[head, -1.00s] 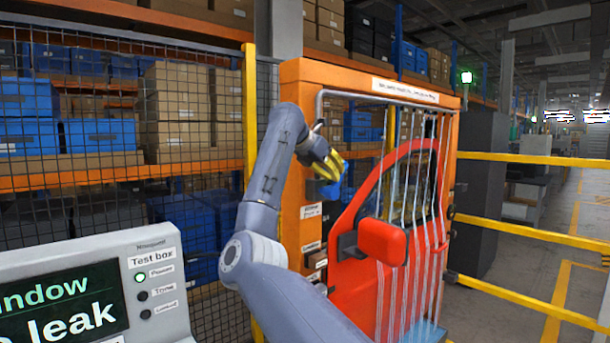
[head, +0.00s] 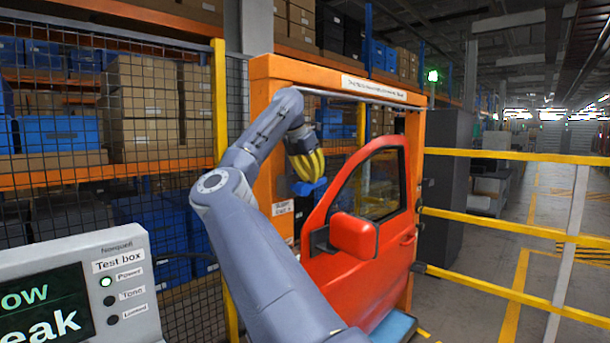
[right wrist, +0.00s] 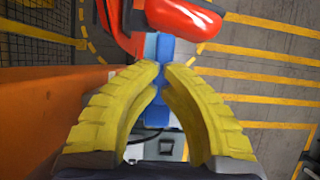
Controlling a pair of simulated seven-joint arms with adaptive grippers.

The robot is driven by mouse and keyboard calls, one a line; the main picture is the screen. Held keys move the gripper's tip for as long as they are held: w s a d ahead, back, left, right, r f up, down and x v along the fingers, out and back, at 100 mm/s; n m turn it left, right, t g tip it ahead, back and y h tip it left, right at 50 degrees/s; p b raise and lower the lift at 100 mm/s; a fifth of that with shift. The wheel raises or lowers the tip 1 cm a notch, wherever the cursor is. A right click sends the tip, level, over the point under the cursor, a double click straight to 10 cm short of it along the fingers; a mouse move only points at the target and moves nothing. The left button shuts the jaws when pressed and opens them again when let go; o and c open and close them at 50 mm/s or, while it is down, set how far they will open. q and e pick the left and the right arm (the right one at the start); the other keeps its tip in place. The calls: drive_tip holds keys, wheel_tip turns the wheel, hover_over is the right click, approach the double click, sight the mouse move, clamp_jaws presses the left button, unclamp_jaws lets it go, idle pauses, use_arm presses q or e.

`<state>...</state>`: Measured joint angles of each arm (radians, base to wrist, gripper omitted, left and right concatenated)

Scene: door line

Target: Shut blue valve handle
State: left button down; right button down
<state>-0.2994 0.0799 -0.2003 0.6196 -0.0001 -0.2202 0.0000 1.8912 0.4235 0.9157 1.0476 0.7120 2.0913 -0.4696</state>
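The blue valve handle (head: 310,187) is on the left post of the orange frame, left of the red car door (head: 365,255). It lies roughly level in the head view. My right gripper (head: 308,172) has yellow fingers and reaches it from above. In the right wrist view the fingertips (right wrist: 161,68) close in on both sides of the blue handle (right wrist: 157,46), with blue showing between them. The fingers partly hide the handle. No water streams show over the door. My left gripper is not in view.
The orange frame (head: 262,95) stands around the door, with a pipe along its top. A test box (head: 130,255) with a screen is at the lower left. A mesh fence (head: 110,130) is behind, and yellow rails (head: 500,225) run on the right.

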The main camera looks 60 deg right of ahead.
drive_tip(key=shift+s+d+f, duration=0.15)
drive_tip(key=shift+d+f, duration=0.1)
drive_tip(key=shift+f, duration=0.25)
idle(0.4)
wheel_tip(320, 180, up, 14)
idle(1.0)
idle(0.4)
